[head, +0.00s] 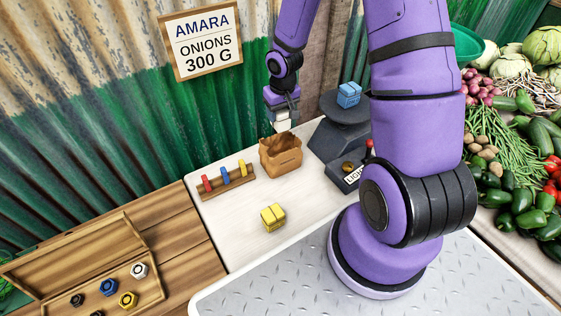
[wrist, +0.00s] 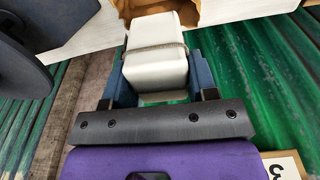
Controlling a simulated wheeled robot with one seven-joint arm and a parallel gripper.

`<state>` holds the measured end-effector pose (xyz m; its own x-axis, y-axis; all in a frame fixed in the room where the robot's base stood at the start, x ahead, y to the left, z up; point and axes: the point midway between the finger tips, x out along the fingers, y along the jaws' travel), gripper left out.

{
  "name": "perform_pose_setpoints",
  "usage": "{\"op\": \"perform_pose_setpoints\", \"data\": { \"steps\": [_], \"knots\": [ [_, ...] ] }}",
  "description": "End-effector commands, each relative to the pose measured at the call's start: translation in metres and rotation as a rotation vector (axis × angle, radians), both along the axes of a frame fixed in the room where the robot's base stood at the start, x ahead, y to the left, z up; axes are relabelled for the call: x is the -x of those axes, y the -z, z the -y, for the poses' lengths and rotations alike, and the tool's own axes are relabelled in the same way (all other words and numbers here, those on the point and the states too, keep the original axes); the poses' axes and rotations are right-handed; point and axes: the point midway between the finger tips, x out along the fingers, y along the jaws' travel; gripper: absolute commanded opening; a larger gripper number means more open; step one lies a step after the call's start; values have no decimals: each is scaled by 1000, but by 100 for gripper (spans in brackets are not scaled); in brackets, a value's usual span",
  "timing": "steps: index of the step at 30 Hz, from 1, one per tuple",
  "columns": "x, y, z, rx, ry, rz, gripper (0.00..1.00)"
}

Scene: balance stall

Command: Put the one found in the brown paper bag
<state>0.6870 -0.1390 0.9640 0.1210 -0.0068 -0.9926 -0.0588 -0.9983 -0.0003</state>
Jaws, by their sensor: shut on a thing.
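My gripper (head: 283,112) is shut on a white block-shaped packet (wrist: 156,58) with a grey string around it. In the head view the white packet (head: 283,125) hangs just above and behind the brown paper bag (head: 281,157). The bag stands upright and open on the white counter, and its inside looks dark. In the wrist view a part of the bag (wrist: 212,10) shows at the top, beyond the packet. Whether the packet touches the bag's rim cannot be told.
A dark scale (head: 340,135) with a blue packet (head: 349,94) on it stands right of the bag. A yellow packet (head: 273,217) lies in front. A wooden rack (head: 226,180) with coloured pegs stands left. A sign (head: 200,40) reads "AMARA ONIONS 300 G".

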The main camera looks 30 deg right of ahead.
Motion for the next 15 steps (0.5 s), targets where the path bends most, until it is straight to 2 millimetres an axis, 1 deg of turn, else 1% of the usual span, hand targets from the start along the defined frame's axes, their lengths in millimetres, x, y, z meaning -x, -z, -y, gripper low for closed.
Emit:
{"op": "perform_pose_setpoints", "data": {
  "steps": [2, 5, 15],
  "knots": [
    [1, 8, 0, 0, -1, -2, 19],
    [2, 27, -1, 0, -3, -5, 19],
    [2, 94, 0, 1, -3, -4, 19]
  ]
}}
